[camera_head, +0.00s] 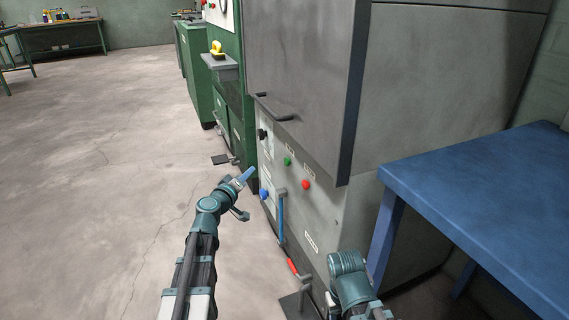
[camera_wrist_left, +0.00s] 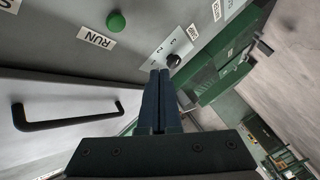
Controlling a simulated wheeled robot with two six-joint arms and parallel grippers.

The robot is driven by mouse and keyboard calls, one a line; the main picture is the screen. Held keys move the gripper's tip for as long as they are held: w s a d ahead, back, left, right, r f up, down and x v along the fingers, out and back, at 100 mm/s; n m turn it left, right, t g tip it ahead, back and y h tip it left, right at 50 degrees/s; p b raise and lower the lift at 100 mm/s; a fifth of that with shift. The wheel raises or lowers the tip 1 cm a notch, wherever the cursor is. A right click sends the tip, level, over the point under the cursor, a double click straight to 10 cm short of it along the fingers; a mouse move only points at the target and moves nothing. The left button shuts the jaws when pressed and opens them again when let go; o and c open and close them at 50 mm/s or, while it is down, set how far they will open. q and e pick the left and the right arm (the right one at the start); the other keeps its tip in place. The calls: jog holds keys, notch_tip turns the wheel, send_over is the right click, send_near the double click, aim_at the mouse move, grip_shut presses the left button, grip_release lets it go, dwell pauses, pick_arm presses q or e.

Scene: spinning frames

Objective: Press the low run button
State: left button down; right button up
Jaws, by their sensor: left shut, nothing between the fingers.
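The green button (camera_head: 287,161) is a small round knob on the lower grey front of the machine. In the left wrist view the green button (camera_wrist_left: 115,21) sits beside a label reading RUN. My left gripper (camera_head: 247,176) is shut and empty, in front of the panel, to the left of the green button and a little lower in the head view. In the left wrist view its shut fingers (camera_wrist_left: 161,76) point towards the black selector knob (camera_wrist_left: 173,60), with the green button up and to the left. I cannot tell whether the fingertips touch anything.
A red button (camera_head: 306,184) and a blue knob (camera_head: 264,193) are on the same panel. A blue lever (camera_head: 281,216) and a red-handled pedal (camera_head: 293,268) stand out below. A dark door handle (camera_head: 273,107) juts out above. A blue table (camera_head: 480,190) stands right. Floor at left is clear.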

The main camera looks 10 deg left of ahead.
pick_arm(q)
jog(key=w+d, duration=0.5)
jog(key=d, duration=0.2)
jog(key=shift+d, duration=0.15)
jog(key=shift+d, duration=0.1)
dwell(2.1)
jog(key=shift+w+d, duration=0.2)
jog(key=shift+d, duration=0.05)
jog(key=shift+w+d, duration=0.35)
jog(key=shift+d, duration=0.15)
dwell(0.9)
jog(key=shift+s+a, duration=0.1)
jog(key=shift+a, duration=0.05)
jog(key=shift+s+a, duration=0.5)
jog(key=shift+a, duration=0.2)
jog(key=shift+s+a, duration=0.7)
jog(key=shift+a, duration=0.35)
jog(key=shift+s+a, duration=0.7)
jog(key=shift+a, duration=0.35)
